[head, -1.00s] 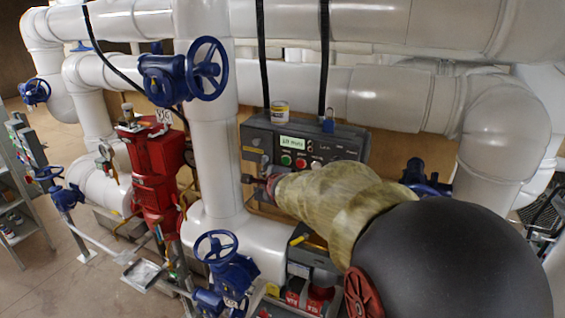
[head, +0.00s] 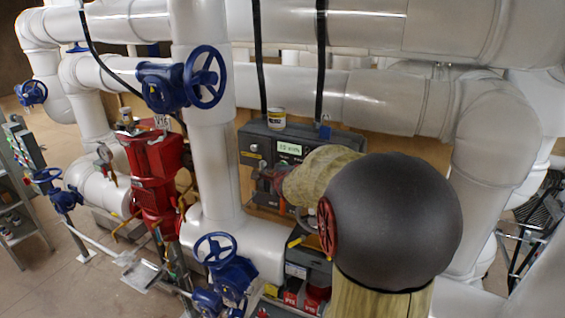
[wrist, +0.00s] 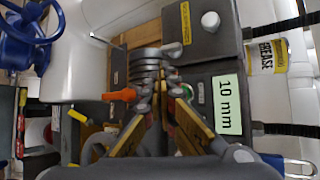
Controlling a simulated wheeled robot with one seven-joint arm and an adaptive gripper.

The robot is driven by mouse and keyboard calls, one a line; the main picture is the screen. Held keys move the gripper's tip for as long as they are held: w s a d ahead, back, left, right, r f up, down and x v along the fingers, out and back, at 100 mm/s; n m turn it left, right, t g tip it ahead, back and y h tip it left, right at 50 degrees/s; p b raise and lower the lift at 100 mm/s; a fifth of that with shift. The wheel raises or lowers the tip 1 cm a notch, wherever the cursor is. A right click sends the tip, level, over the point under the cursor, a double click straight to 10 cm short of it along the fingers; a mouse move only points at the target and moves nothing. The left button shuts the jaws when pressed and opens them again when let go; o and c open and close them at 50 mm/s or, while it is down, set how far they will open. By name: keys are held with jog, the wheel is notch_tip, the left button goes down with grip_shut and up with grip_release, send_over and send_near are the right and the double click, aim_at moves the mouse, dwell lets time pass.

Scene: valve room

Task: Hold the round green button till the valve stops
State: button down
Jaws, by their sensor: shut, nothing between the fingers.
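The grey control panel (head: 252,150) hangs on the pipework behind my arm, with a lit display (head: 289,148). In the wrist view the display (wrist: 227,105) reads 10 mm. The green button (wrist: 187,91) shows small beside my right finger, partly covered by it. My gripper (wrist: 161,84) is shut and empty, its fingertips close to the panel face at the button's left; I cannot tell whether they touch anything. In the head view my gripper (head: 263,175) is small and partly hidden by my sleeved arm, and the buttons are mostly covered.
An orange handle (wrist: 118,95) sticks out left of my fingers, and a white knob (wrist: 210,20) stands above. A grease can (head: 277,118) sits on the panel. A red actuator (head: 155,175) and blue handwheels (head: 205,76) stand left. White pipes surround the panel.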

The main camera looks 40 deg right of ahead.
jog(key=shift+w+d+p, duration=0.3)
jog(key=shift+d+p, duration=0.4)
jog(key=shift+d, duration=0.05)
jog(key=shift+w+d+p, duration=0.3)
jog(key=shift+d+p, duration=0.35)
jog(key=shift+d, duration=0.05)
